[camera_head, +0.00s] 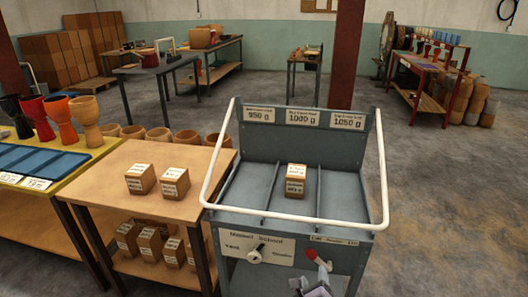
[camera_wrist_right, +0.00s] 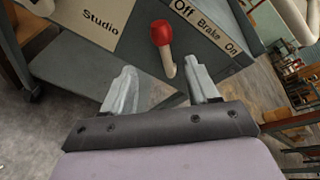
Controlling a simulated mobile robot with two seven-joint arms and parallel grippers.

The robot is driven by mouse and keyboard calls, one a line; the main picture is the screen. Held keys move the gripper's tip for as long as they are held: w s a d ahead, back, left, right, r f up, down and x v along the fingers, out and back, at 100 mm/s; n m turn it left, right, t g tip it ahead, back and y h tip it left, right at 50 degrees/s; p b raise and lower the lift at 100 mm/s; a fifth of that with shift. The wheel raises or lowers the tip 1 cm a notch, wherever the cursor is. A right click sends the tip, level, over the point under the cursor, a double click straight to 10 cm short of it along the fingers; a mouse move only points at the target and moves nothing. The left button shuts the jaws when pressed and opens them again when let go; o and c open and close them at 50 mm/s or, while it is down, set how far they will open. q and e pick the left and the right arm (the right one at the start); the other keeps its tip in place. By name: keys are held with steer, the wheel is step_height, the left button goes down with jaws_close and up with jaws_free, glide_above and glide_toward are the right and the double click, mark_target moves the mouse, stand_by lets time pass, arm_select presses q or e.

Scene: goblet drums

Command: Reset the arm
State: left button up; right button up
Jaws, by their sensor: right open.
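My right gripper (camera_head: 312,286) shows at the bottom of the head view, low in front of the grey cart (camera_head: 350,240). In the right wrist view its two fingers (camera_wrist_right: 160,82) are spread apart with nothing held. A red-knobbed brake lever (camera_wrist_right: 161,34) stands on the cart's front panel just beyond the fingertips, with its pale stem in line with the gap. The lever also shows in the head view (camera_head: 311,254), just above the gripper. My left gripper is not in view.
One labelled box (camera_head: 296,180) sits in the cart's middle compartment. A white rail (camera_head: 290,217) rings the cart. A wooden table (camera_head: 150,210) with two boxes on top stands close at left, beside goblet drums (camera_head: 62,118). Open floor lies at right.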

steer(key=s+a+f+m+g+y, duration=0.15)
steer(key=s+f+m, duration=0.25)
steer(key=s+m, duration=0.5)
steer(key=s+f+m+g+y, duration=0.25)
steer(key=s+m, duration=0.45)
steer(key=m, duration=0.4)
steer(key=s+d+r+m+y, duration=0.1)
steer(key=s+r+m, duration=0.3)
steer(key=m, duration=0.5)
steer(key=s+d+r+m+y, duration=0.1)
steer(key=s+r+m, duration=0.4)
steer(key=m, duration=0.5)
steer(key=shift+s+d+r+t, duration=0.3)
steer(key=shift+s+d, duration=0.45)
steer(key=shift+s, duration=0.15)
steer(key=shift+f, duration=0.1)
